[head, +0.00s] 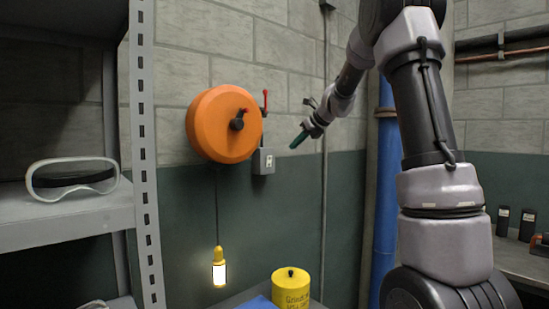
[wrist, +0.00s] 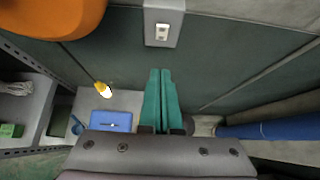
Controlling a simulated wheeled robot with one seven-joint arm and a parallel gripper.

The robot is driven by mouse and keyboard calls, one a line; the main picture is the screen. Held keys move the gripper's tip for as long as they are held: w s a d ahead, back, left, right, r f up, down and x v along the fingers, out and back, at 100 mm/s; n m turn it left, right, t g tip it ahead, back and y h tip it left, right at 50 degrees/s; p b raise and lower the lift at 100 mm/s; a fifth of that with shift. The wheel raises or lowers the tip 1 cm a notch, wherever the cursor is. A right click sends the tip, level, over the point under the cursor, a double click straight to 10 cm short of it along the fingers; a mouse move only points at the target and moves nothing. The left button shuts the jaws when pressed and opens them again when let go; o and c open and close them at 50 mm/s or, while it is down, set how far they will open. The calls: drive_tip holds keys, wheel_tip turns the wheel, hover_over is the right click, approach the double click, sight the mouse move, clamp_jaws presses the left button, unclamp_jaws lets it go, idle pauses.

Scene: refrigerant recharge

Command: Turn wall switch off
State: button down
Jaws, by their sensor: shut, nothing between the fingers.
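The wall switch (head: 263,161) is a small grey box with a light face plate, mounted on the wall just right of and below the orange reel. In the wrist view its box (wrist: 162,22) is at the top centre, with the white plate facing out; the position of its toggle is too small to tell. My gripper (head: 293,144) has green fingers and is to the right of the switch, apart from it. In the wrist view my gripper (wrist: 160,72) is shut and empty, its fingertips below the box in the picture.
The orange reel (head: 219,125) bulges from the wall beside the switch, with a red-tipped lever (head: 265,100) near it. A lit yellow lamp (head: 218,268) hangs below. A yellow cylinder (head: 291,290) stands at the bottom. A metal shelf (head: 75,222) with goggles is left; a blue pipe (head: 385,215) is right.

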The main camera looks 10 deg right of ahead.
drive_tip(key=shift+w+f, duration=0.1)
approach(269, 159)
drive_tip(key=x, duration=0.4)
drive_tip(key=f+x, duration=0.1)
drive_tip(key=shift+d+f, duration=0.1)
drive_tip(key=shift+f, duration=0.2)
drive_tip(key=shift+w+r, duration=0.1)
drive_tip(key=shift+w, duration=0.3)
drive_tip(key=shift+a, duration=0.3)
drive_tip(key=shift+w+a+r+g, duration=0.1)
drive_tip(key=shift+w+a+g, duration=0.05)
drive_tip(key=shift+w+g, duration=0.15)
drive_tip(key=shift+r, duration=0.15)
